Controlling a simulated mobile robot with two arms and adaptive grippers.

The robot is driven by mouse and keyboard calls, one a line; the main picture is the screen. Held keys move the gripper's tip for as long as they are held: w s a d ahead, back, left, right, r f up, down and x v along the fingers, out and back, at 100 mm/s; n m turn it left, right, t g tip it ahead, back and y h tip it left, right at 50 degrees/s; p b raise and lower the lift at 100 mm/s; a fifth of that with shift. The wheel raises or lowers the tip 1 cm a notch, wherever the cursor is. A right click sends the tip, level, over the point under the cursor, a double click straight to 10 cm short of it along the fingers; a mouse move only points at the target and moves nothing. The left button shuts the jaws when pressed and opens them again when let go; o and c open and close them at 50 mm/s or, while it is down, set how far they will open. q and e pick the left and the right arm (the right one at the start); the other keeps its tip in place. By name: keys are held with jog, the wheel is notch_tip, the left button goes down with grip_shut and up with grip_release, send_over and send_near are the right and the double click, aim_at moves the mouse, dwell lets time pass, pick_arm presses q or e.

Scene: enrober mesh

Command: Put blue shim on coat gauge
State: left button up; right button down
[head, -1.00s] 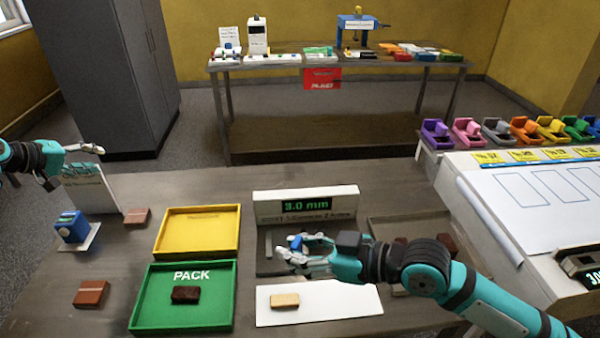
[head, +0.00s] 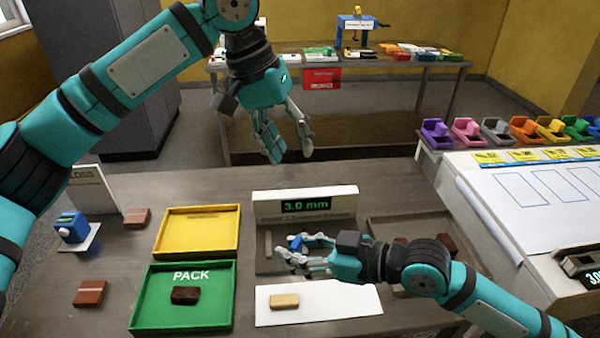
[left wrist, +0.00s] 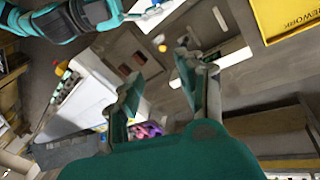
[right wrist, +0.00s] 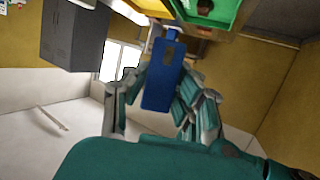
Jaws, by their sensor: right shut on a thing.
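The blue shim (right wrist: 163,78) is a flat blue plate with holes, held between the fingers of my right gripper (right wrist: 160,100) in the right wrist view. In the head view a bit of the shim (head: 296,243) shows at the fingertips of my right gripper (head: 290,252). The coat gauge (head: 305,206) is a pale block with a green 3.0 mm readout and a dark plate in front. My right gripper is over that plate; whether the shim touches it I cannot tell. My left gripper (head: 285,145) is open and empty, hanging above and behind the gauge.
A yellow tray (head: 165,240) and a green PACK tray (head: 145,312) holding a dark bar stand left of the gauge. A white board (head: 345,300) with a tan bar lies in front. A grey tray (head: 395,228) with dark pieces is at right, partly behind my right arm.

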aim_at(300, 238)
jog(key=shift+s, duration=0.1)
pick_arm(q)
jog(key=s+d+f+m+y, duration=0.1)
jog(key=s+f+y, duration=0.1)
jog(key=s+y, duration=0.35)
jog(key=shift+h, duration=0.85)
jog(key=f, duration=0.3)
jog(key=s+f, duration=0.1)
jog(key=f, duration=0.7)
jog(key=shift+s+d+f, duration=0.1)
jog(key=shift+s+d, duration=0.05)
grip_shut()
jog(key=shift+m, duration=0.3)
pick_arm(e)
jog(key=c, duration=1.1)
grip_release()
jog(key=shift+o, duration=0.4)
